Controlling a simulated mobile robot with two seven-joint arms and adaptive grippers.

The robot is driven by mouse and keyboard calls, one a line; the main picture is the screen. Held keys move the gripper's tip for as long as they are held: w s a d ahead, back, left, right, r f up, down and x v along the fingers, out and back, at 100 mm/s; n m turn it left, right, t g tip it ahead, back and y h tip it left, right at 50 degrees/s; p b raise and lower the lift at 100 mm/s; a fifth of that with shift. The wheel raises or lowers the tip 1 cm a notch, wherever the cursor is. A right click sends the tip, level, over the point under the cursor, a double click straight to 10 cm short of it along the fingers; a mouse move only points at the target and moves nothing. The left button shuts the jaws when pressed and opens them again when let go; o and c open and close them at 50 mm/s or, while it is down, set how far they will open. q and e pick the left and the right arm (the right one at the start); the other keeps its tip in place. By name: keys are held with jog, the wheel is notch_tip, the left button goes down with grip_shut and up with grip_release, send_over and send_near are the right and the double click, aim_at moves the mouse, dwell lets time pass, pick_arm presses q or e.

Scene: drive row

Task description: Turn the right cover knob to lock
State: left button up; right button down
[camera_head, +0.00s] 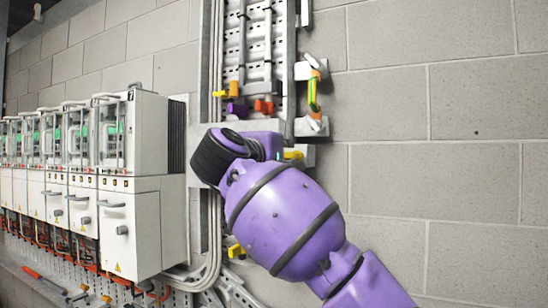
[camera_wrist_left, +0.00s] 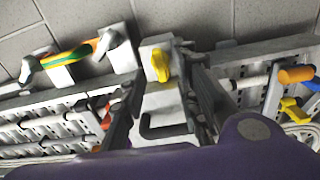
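A yellow knob (camera_wrist_left: 160,66) stands on a pale grey block of the cover (camera_wrist_left: 162,98) in the left wrist view. It appears to be the right cover knob. A dark U-shaped handle (camera_wrist_left: 163,131) is below it. My left gripper (camera_wrist_left: 163,60) is open, with one dark finger on each side of the knob. Gaps show between the fingers and the knob. In the head view the yellow knob (camera_head: 293,155) shows just right of my purple wrist, which hides the gripper fingers and much of the cover. My right gripper is not in view.
White drive units (camera_head: 130,225) with grey knobs and handles line the wall at left. Grey cables (camera_head: 213,245) run below. The block wall (camera_head: 440,180) at right is bare.

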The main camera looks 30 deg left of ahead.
pick_arm(q)
jog(key=s, duration=0.9)
jog(key=shift+s+d, duration=0.2)
jog(key=shift+d, duration=0.05)
jog(key=shift+r, duration=0.1)
